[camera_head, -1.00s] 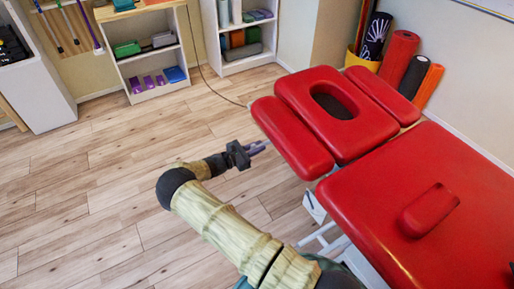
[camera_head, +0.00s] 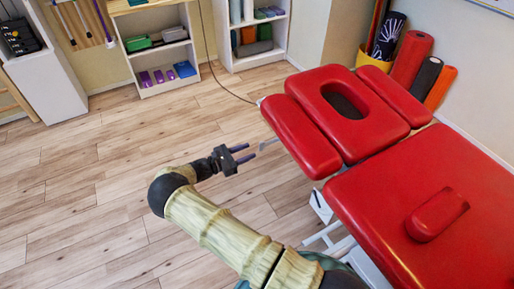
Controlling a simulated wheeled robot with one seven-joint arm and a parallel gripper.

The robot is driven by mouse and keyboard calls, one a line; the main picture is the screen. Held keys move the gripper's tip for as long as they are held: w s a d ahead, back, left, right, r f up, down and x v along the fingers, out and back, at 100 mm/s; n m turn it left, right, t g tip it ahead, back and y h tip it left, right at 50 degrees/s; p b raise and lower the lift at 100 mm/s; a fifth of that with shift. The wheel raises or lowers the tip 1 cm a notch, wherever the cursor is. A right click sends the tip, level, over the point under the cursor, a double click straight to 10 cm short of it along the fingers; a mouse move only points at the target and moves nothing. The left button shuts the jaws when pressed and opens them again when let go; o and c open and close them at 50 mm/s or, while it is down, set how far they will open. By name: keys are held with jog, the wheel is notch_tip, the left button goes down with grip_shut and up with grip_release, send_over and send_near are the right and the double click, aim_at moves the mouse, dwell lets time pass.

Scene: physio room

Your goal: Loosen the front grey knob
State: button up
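The treatment table is red and padded, with a large main section (camera_head: 440,195) and a headrest (camera_head: 372,128) that has an oval hole. A front armrest pad (camera_head: 300,138) runs along the near left side of the headrest. A small grey part (camera_head: 268,144) shows just left of this pad; it may be the front grey knob, but it is too small to tell. My gripper (camera_head: 251,151) is left of the pad, its two dark fingers apart and pointing right toward the grey part. Nothing shows between the fingers.
A far armrest pad (camera_head: 394,95) lies behind the headrest. A yellow bin (camera_head: 372,61) with rolled mats stands against the wall. Shelves (camera_head: 162,65) stand at the back. The wooden floor left of the table is clear.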

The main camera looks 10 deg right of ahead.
jog(key=v, duration=0.9)
